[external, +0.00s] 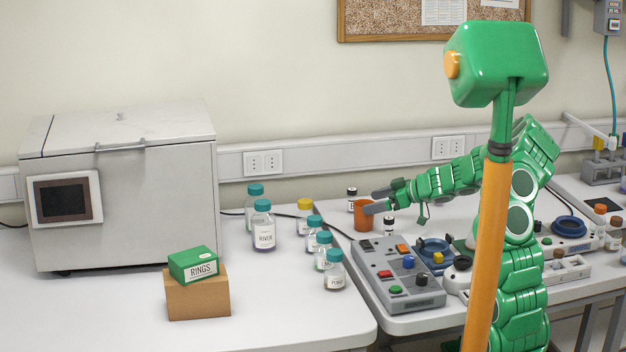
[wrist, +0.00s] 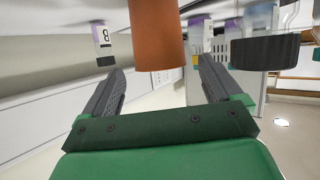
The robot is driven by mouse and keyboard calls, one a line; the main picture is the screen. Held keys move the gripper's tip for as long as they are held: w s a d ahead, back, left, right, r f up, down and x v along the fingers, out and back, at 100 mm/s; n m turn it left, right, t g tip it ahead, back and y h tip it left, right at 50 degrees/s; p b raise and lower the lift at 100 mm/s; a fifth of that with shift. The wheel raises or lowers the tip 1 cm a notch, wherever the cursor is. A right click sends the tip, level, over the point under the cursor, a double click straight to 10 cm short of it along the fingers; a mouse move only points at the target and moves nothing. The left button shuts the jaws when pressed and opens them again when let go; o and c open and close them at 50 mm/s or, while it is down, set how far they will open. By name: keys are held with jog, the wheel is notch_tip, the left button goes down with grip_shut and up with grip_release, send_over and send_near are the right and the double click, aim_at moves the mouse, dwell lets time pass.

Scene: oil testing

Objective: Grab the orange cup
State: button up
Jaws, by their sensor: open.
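The orange cup (external: 363,217) stands upright on the white table behind the grey control box, in the external view. In the wrist view my gripper (wrist: 159,80) is open, with a finger on each side of the cup's line. The fingers look apart from the cup; exact contact cannot be told.
A small vial (external: 351,199) stands just behind the cup, and another vial (external: 389,226) stands to its right. The grey control box (external: 398,275) is in front. Several teal-capped bottles (external: 263,226) stand to the left. A green RINGS box (external: 193,265) sits on a brown box.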

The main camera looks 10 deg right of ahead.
aim_at(358, 208)
jog(key=shift+f+x, duration=0.2)
jog(key=shift+x, duration=2.9)
jog(key=shift+s, duration=0.1)
jog(key=c, duration=1)
jog(key=shift+r, duration=0.15)
